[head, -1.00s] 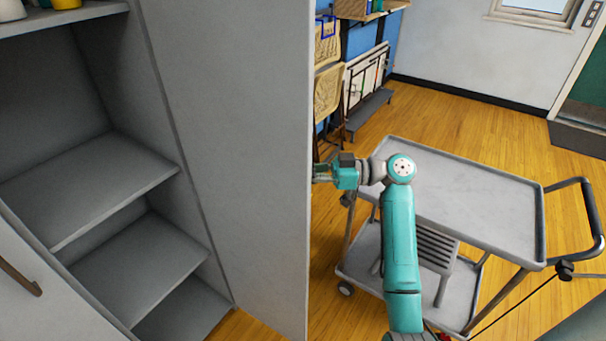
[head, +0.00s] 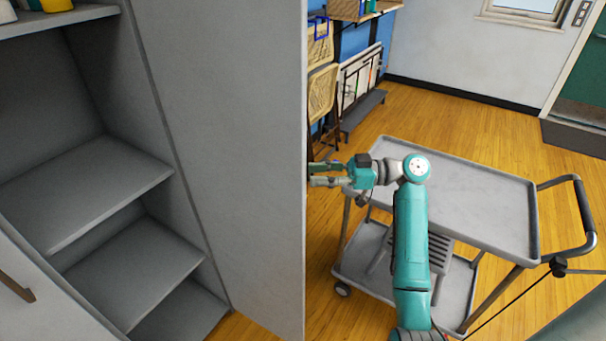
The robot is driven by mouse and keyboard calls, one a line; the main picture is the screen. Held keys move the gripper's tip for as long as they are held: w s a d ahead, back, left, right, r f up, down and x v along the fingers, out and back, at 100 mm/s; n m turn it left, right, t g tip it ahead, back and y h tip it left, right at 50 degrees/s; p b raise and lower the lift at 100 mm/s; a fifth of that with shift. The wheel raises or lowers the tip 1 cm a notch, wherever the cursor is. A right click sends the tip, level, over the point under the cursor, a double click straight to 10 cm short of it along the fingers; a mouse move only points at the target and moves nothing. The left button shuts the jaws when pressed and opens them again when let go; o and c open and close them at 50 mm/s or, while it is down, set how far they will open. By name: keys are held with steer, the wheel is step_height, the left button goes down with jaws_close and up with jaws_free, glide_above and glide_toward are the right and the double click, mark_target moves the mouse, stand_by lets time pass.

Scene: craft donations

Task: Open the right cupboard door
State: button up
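The right cupboard door (head: 232,120) stands swung wide open, its inner face toward me and its free edge near the middle of the head view. Its handle is hidden on the far side. The grey cupboard (head: 85,190) shows its open right half with several shelves. My gripper (head: 312,175) is just right of the door's free edge, pointing left. Its two fingers are spread, with a gap between them and nothing visible in it. The fingertips are close to the door edge; I cannot tell if they touch it.
The left cupboard door (head: 45,300) with a brown handle (head: 16,287) is at lower left. A grey cart (head: 475,200) stands behind my arm on the right. Folded chairs (head: 322,92) lean by the blue wall. Wooden floor (head: 445,115) is clear beyond the cart.

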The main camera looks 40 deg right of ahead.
steer(key=v, duration=0.7)
stand_by(0.5)
